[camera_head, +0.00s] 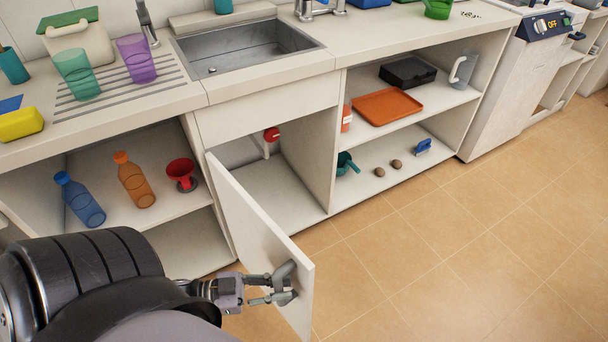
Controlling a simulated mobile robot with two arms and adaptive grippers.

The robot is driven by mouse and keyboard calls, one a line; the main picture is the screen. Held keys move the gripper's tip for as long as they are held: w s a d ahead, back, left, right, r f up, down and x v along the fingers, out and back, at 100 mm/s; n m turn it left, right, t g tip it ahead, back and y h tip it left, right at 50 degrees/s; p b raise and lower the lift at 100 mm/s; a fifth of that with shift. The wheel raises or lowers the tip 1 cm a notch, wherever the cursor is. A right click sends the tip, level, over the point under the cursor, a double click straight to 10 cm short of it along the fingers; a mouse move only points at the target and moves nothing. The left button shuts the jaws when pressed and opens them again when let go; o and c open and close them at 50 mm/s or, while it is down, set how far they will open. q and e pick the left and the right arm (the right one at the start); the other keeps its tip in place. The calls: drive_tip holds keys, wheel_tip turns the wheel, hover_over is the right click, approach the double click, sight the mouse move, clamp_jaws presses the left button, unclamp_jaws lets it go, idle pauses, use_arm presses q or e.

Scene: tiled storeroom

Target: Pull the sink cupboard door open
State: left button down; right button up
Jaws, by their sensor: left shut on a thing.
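The sink cupboard door (245,218) is a pale panel below the sink. It stands well open, swung out from its left edge. Its grey handle (287,272) is near the free edge, on the face toward my arm. My left gripper (275,287) is at the handle with its fingers shut on it. The cupboard (270,190) is open to view and holds a red valve (271,135) on a white pipe. My right gripper is not in the view.
Open shelves left of the cupboard hold a blue bottle (80,200), an orange bottle (134,180) and a red funnel (182,173). Right shelves hold an orange tray (387,106) and a black box (408,72). The tiled floor (450,235) at right is clear.

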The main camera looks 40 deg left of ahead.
use_arm(q)
drive_tip(key=s+a+m+g+h, duration=0.1)
drive_tip(key=s+a+g, duration=0.1)
drive_tip(key=s, duration=0.3)
drive_tip(key=shift+s+a+m+h, duration=0.25)
drive_tip(key=shift+m+h, duration=0.15)
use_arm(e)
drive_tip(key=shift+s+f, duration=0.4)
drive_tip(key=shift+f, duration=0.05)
use_arm(q)
drive_tip(key=c, duration=1.5)
unclamp_jaws()
drive_tip(key=v, duration=1.2)
drive_tip(key=shift+r, duration=0.1)
